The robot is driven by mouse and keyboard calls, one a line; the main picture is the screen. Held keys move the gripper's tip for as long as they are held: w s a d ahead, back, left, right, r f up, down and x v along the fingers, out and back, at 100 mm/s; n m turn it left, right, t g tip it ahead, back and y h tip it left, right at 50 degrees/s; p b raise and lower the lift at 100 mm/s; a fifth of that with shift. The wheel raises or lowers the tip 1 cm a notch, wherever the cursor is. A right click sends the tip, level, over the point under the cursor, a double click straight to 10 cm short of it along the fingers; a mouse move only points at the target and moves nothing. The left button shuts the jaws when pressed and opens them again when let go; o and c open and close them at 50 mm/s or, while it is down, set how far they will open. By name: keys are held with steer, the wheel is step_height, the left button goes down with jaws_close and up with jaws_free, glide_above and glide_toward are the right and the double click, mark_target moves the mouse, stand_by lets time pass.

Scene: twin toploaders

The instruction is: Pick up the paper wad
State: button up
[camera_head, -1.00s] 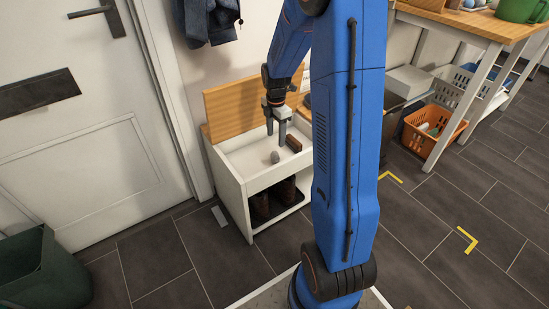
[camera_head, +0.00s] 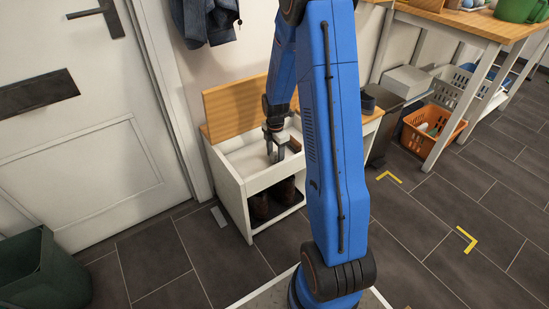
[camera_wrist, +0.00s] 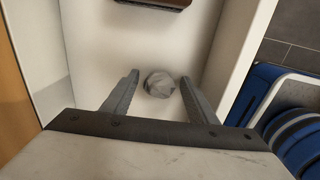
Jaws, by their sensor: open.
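The paper wad (camera_wrist: 159,84) is a small crumpled grey ball on the white floor of the open bench compartment (camera_wrist: 100,40). In the wrist view my gripper (camera_wrist: 158,82) is open, with one finger on each side of the wad and a gap visible on both sides. In the head view my gripper (camera_head: 275,157) reaches down into the white bench (camera_head: 230,178); the wad is hidden there behind the fingers.
A brown block-like object (camera_wrist: 158,3) lies in the same compartment, just beyond the wad. The compartment walls stand close around my gripper. The raised wooden lid (camera_head: 235,108) is behind it. Brown boots (camera_head: 262,205) stand on the shelf below.

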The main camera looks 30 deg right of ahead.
steer(key=shift+c, duration=0.7)
steer(key=c, duration=1)
steer(key=shift+o, duration=0.2)
